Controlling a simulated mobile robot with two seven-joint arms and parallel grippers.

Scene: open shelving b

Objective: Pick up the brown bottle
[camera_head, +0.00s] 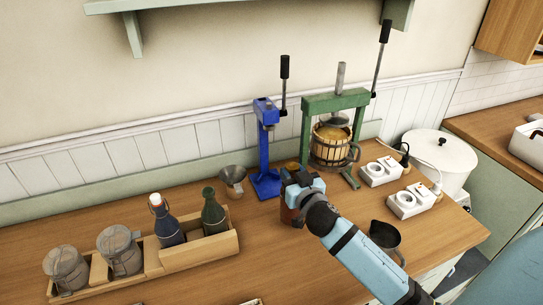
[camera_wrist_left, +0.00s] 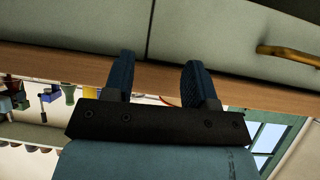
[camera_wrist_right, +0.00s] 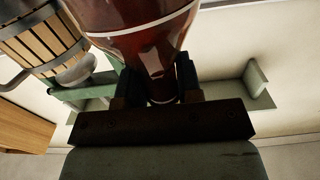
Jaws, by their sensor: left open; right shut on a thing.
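The brown bottle (camera_head: 289,215) shows in the head view as a small red-brown patch, mostly hidden behind my right gripper (camera_head: 296,185). In the right wrist view the glossy brown bottle (camera_wrist_right: 140,40) fills the upper middle, with pale lines around it. My right gripper (camera_wrist_right: 160,88) is shut on its narrower neck part, a finger on each side. I cannot tell whether the bottle's base touches the counter. My left gripper (camera_wrist_left: 158,78) is open and empty in the left wrist view, in front of grey drawer fronts.
A blue press (camera_head: 263,150) and green fruit press (camera_head: 308,125) stand behind the bottle. A dark jug (camera_head: 385,238) stands right, near my arm. A wooden crate (camera_head: 205,252) with bottles and jars is left. White sockets (camera_head: 380,172) lie right. The front middle counter is largely clear.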

